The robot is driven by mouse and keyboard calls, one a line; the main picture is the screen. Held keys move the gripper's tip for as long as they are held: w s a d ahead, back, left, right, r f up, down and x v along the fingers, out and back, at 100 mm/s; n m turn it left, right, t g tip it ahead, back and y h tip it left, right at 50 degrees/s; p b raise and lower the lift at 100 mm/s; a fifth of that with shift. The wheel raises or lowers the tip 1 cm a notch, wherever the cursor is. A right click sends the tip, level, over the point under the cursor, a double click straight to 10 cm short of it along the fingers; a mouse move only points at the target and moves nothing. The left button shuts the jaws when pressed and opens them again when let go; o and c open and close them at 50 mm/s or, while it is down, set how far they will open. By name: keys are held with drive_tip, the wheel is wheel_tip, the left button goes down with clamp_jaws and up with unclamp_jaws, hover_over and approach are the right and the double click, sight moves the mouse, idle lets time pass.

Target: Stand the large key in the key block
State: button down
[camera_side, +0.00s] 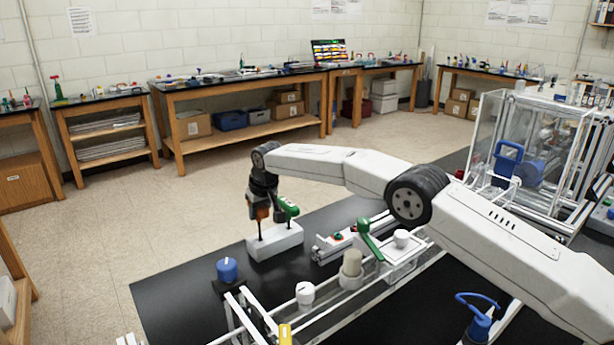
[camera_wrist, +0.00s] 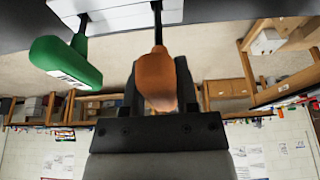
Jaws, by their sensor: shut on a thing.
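The key block (camera_side: 275,242) is a white block on the black table, and part of it shows at the top of the wrist view (camera_wrist: 120,12). My gripper (camera_side: 260,208) is above its left part and is shut on an orange-handled key (camera_wrist: 156,78), apparently the large key. That key points down, and its thin dark shaft (camera_side: 260,230) reaches the block's top. I cannot tell whether the tip is in a hole. A green-handled key (camera_side: 289,208) stands in the block to the right; its labelled handle is at the left of the wrist view (camera_wrist: 68,62).
A blue-topped piece (camera_side: 227,269) on a dark base stands left of the block. A fixture with a green handle (camera_side: 369,240), white cups (camera_side: 305,292) and rails are to the right and front. A clear enclosure (camera_side: 530,140) stands at the back right.

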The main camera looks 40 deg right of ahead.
sight(263, 209)
drive_tip(key=shift+f, duration=1.45)
drive_tip(key=shift+c, duration=1.4)
unclamp_jaws()
drive_tip(key=shift+r, duration=0.15)
drive_tip(key=shift+v, duration=3.8)
drive_tip(key=shift+a, duration=0.1)
